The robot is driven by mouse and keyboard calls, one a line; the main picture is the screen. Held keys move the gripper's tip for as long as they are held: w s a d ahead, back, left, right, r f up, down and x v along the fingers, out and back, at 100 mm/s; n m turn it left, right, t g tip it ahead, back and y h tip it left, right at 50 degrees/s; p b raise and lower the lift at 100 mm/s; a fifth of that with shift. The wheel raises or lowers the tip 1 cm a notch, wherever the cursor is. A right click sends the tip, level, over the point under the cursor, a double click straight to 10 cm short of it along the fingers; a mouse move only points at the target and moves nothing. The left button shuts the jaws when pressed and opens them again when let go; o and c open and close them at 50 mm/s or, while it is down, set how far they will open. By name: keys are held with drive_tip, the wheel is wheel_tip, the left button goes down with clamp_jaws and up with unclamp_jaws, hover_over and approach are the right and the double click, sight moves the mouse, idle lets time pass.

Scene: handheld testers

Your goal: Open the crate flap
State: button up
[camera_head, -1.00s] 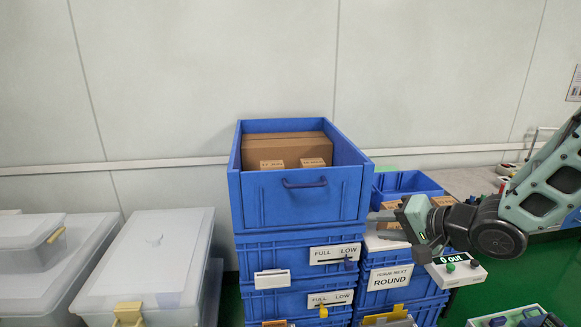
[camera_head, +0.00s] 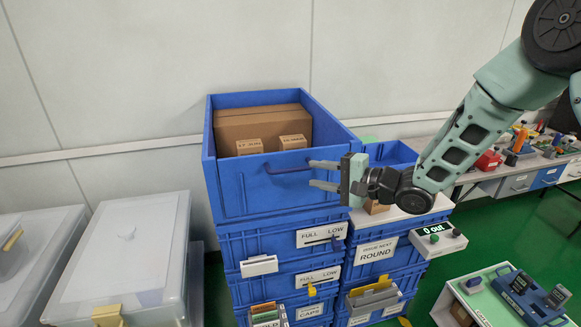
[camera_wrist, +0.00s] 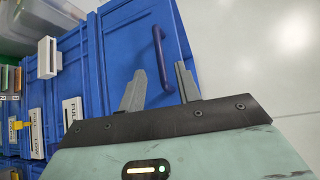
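The blue crate (camera_head: 211,190) stands on top of a stack of blue crates. Its front flap (camera_head: 255,198) is upright and closed, with a dark blue bar handle (camera_head: 287,169) near its top edge. In the wrist view the flap (camera_wrist: 130,42) fills the upper middle, and the handle (camera_wrist: 160,58) stands out from it. My gripper (camera_head: 312,174) is open and empty at the right part of the flap, its fingers pointing left towards the handle. In the wrist view my gripper (camera_wrist: 160,80) has the handle just beyond and between its fingertips, with no contact visible.
Cardboard boxes (camera_head: 262,122) sit inside the top crate. Lower crates carry label holders (camera_head: 322,235) and a white clip (camera_head: 259,266). A second, lower stack (camera_head: 383,252) stands at the right below my gripper. Lidded clear bins (camera_head: 125,250) stand at the left.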

sight(291, 170)
drive_tip(key=p+x, duration=0.1)
drive_tip(key=x, duration=0.7)
clamp_jaws()
